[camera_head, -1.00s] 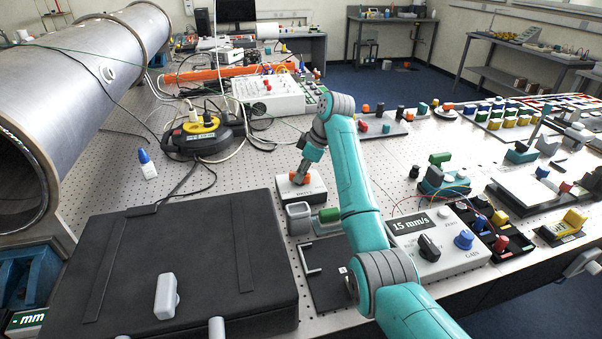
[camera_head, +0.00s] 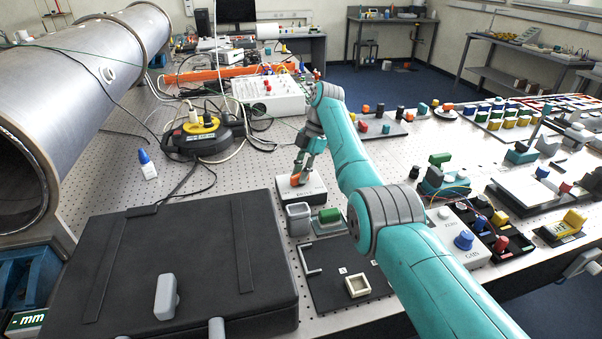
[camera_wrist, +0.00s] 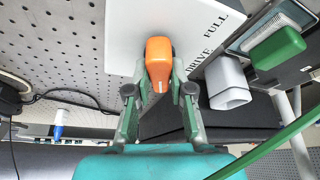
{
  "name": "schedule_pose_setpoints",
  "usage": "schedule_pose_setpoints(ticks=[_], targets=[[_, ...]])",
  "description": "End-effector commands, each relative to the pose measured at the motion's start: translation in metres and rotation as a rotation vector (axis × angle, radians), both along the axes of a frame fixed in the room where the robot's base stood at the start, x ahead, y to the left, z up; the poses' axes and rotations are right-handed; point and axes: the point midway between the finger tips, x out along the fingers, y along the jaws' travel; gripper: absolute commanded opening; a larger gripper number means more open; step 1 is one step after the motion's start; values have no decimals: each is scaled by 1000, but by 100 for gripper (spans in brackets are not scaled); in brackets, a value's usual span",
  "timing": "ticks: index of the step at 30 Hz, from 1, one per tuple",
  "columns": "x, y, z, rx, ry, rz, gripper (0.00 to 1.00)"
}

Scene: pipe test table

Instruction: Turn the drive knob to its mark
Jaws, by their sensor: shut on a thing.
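The drive knob is an orange block (camera_head: 296,179) on a low white box (camera_head: 316,191) in the middle of the bench. My gripper (camera_head: 300,174) reaches it from above and behind. In the wrist view my gripper (camera_wrist: 159,88) has a finger on each side of the orange knob (camera_wrist: 158,54) and is shut on it. The white box top (camera_wrist: 125,25) there bears the printed words DRIVE and FULL. I cannot make out a line between knob and mark, and the fingers hide the knob's lower sides.
A grey cup (camera_head: 298,219) and a green block (camera_head: 329,215) stand just in front of the box. A black case (camera_head: 190,260) fills the front left. A cable reel (camera_head: 203,135) lies behind it. My arm covers much of the GAIN box (camera_head: 480,250).

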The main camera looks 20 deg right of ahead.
Motion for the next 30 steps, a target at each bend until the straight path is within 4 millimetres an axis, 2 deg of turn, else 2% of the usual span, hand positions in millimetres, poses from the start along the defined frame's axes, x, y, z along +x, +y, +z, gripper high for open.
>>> schedule_pose_setpoints(ticks=[12,30], targets=[[0,-1,0,-2,2,120,0],[0,-1,-1,-2,0,144,0]])
